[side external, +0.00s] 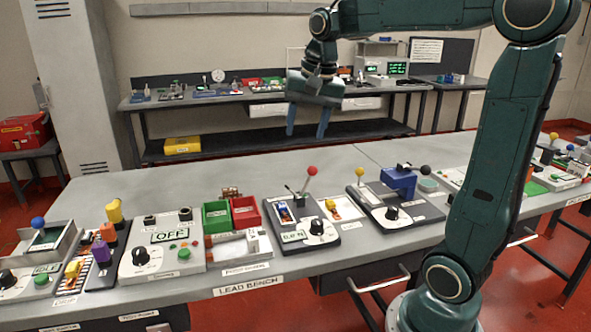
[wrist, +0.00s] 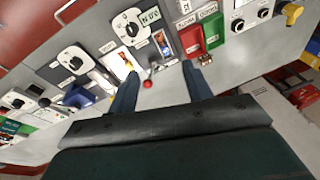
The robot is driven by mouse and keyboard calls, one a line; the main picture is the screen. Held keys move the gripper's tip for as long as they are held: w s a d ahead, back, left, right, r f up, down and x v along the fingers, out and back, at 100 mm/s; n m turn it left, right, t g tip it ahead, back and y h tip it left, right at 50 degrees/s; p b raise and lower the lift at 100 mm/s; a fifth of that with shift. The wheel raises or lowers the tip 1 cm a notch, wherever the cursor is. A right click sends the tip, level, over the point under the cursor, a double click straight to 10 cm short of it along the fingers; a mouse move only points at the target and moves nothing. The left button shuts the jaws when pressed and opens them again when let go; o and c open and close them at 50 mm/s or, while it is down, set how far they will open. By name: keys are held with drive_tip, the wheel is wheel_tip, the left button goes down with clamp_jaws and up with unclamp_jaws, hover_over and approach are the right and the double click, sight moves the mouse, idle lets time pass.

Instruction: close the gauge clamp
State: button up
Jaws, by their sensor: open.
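My gripper (side external: 307,131) is open and empty, pointing down well above the bench, and its two fingers also show in the wrist view (wrist: 160,90). No legible label names the gauge clamp. A grey unit (side external: 328,246) with a black dial and a small green display, which seems to read 0.0 N, lies below my gripper. It has an upright lever with a red ball (side external: 311,170); the ball shows between the fingers in the wrist view (wrist: 148,84). A blue-and-white piece (side external: 285,213) sits in its slot. I cannot tell how tightly it is held.
To the right stands a unit with a blue block (side external: 399,181) and a yellow-ball lever (side external: 360,171). A green bin (side external: 216,216) and a red bin (side external: 245,211) stand left, beside a unit reading OFF (side external: 170,236). The bench's back strip is clear.

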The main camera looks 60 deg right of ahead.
drive_tip(key=w+d+f+m, duration=0.1)
drive_tip(key=d+m, duration=0.2)
drive_tip(key=d, duration=0.3)
drive_tip(key=w+d+f+m+g, duration=0.1)
drive_tip(key=w+d+f+m, duration=0.1)
drive_tip(key=d, duration=0.3)
drive_tip(key=w+d+f+m+g, duration=0.1)
drive_tip(key=w+d+m, duration=0.1)
drive_tip(key=d, duration=0.4)
drive_tip(key=shift+w+d+f+m+y, duration=0.2)
drive_tip(key=shift+w+d+m+y, duration=0.1)
drive_tip(key=shift+m, duration=0.5)
drive_tip(key=shift+f, duration=0.1)
drive_tip(key=f, duration=1.3)
drive_tip(key=shift+w+f, duration=0.3)
drive_tip(key=shift+f, duration=0.05)
drive_tip(key=shift+c, duration=0.2)
clamp_jaws()
